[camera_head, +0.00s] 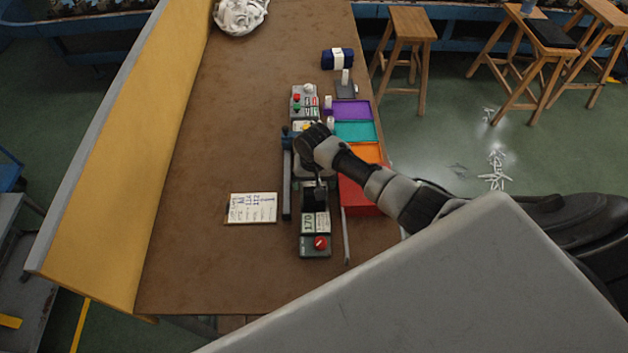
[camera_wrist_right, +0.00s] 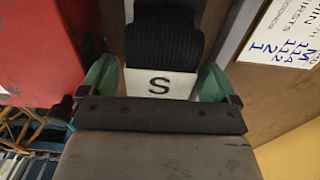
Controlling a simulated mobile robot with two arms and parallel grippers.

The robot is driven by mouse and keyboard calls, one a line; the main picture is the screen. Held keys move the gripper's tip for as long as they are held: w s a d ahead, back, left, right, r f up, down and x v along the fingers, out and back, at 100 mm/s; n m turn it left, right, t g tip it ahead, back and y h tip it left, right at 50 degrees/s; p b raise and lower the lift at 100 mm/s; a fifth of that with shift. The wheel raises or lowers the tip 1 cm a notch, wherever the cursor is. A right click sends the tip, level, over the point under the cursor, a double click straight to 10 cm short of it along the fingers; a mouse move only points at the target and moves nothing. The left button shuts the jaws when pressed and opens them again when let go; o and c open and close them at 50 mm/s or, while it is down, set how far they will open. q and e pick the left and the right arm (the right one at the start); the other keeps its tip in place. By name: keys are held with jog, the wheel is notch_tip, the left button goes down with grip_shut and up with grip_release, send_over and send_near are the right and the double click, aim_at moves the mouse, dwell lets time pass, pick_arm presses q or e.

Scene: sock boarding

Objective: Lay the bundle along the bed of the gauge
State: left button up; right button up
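A dark ribbed bundle (camera_wrist_right: 163,45) with a white band marked "S" (camera_wrist_right: 160,84) sits between the green fingers of my right gripper (camera_wrist_right: 160,82) in the right wrist view. The fingers press at both sides of the band, so the gripper looks shut on it. In the head view my right gripper (camera_head: 314,180) is over the gauge (camera_head: 316,222), a long grey device with a "170" label and a red button. The bundle (camera_head: 313,198) shows there as a dark patch over the bed. I cannot tell whether it touches the bed. My left gripper is out of view.
Purple (camera_head: 351,110), teal (camera_head: 355,131), orange (camera_head: 370,152) and red (camera_head: 362,197) trays line the table's right side. A navy banded bundle (camera_head: 329,59) lies at the back. A written card (camera_head: 252,208) lies left of the gauge. The left of the brown table (camera_head: 215,130) is clear.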

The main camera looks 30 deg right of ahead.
jog(key=shift+r, duration=0.1)
notch_tip(320, 180, up, 12)
dwell(0.5)
dwell(0.5)
